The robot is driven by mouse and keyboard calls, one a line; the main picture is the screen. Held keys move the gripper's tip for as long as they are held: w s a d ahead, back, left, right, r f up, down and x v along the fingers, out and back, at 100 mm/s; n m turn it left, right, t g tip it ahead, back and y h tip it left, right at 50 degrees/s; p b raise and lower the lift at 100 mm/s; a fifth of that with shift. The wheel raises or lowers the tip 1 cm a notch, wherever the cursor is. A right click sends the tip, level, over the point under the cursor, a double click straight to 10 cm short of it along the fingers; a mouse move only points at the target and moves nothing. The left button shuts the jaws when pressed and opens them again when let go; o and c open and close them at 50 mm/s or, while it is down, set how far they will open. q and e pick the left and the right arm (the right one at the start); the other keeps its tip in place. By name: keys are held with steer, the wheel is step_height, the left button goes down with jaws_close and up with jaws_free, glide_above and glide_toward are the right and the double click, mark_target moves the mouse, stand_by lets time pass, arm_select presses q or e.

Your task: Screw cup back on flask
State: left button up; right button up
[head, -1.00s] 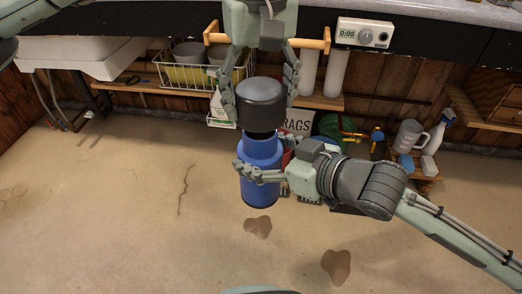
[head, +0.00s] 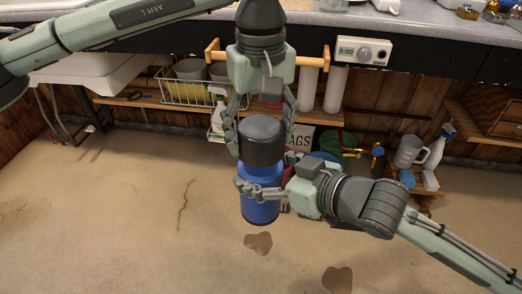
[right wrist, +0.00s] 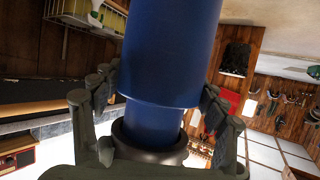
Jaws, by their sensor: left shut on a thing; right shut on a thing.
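The dark grey cup (head: 262,140) is upright on top of the blue flask (head: 260,209), with no gap seen between them. Whether the thread has caught cannot be seen. My left gripper (head: 260,146) comes from above and is shut on the cup, one finger on each side. My right gripper (head: 260,188) comes from the right and is shut around the flask's upper body below the cup. The right wrist view shows the blue flask (right wrist: 172,50) close up between the right fingers.
A counter (head: 410,27) runs along the back above both grippers. The floor in front is open.

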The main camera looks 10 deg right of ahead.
mark_target(260, 182)
arm_select(q)
steer(key=shift+f, duration=0.1)
steer(key=shift+f, duration=0.85)
steer(key=shift+f, duration=0.5)
steer(key=m, duration=0.3)
steer(key=shift+m, duration=0.3)
steer(key=m, duration=0.4)
steer(key=shift+m, duration=0.4)
steer(key=m, duration=0.4)
steer(key=shift+m, duration=0.4)
steer(key=m, duration=0.3)
steer(key=shift+m, duration=0.3)
